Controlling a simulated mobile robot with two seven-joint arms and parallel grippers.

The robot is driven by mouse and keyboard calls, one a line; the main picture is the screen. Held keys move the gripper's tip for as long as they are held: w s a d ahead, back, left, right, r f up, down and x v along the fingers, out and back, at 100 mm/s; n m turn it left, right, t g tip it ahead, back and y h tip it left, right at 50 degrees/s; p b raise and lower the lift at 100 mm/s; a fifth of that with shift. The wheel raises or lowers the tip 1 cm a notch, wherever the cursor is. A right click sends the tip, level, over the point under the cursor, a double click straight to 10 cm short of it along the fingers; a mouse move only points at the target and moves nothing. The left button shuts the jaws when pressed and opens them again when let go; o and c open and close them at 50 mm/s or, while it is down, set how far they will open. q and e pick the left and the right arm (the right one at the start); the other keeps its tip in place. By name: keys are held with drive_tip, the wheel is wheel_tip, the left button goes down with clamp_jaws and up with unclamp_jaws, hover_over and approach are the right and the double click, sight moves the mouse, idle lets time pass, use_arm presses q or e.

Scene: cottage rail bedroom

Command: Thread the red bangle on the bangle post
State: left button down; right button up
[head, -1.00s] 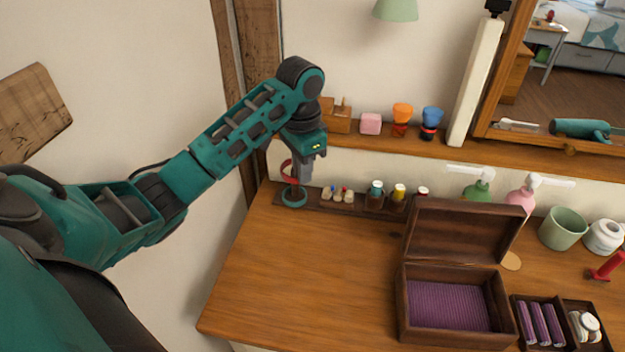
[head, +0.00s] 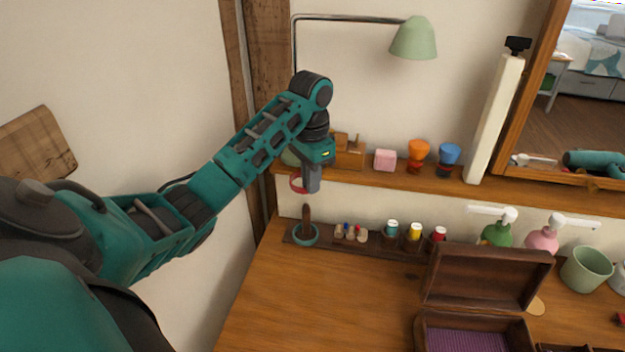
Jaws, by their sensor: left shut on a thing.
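My left gripper (head: 311,188) is shut on the red bangle (head: 296,185), which shows partly to the left of the fingers. The bangle post (head: 306,217) is a dark upright peg near the back left corner of the wooden dresser. A teal bangle (head: 296,240) lies around the foot of the post. The red bangle is above the post's top and apart from it; how well the two line up cannot be told. My right gripper is not in view.
Small bottles, among them a yellow-topped one (head: 415,231), stand on a dark rack right of the post. A shelf (head: 455,190) with a pink cube (head: 385,160) and cups runs behind. An open wooden box (head: 485,283) stands at right. The dresser top's left part is clear.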

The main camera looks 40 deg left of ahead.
use_arm(q)
drive_tip(key=shift+f+b, duration=0.4)
drive_tip(key=shift+f, duration=4.1)
drive_tip(key=shift+p, duration=0.4)
drive_tip(key=shift+f+b, duration=0.5)
drive_tip(key=shift+f, duration=1.75)
drive_tip(key=c, duration=1.2)
unclamp_jaws()
drive_tip(key=shift+a+r, duration=0.1)
drive_tip(key=shift+r, duration=0.1)
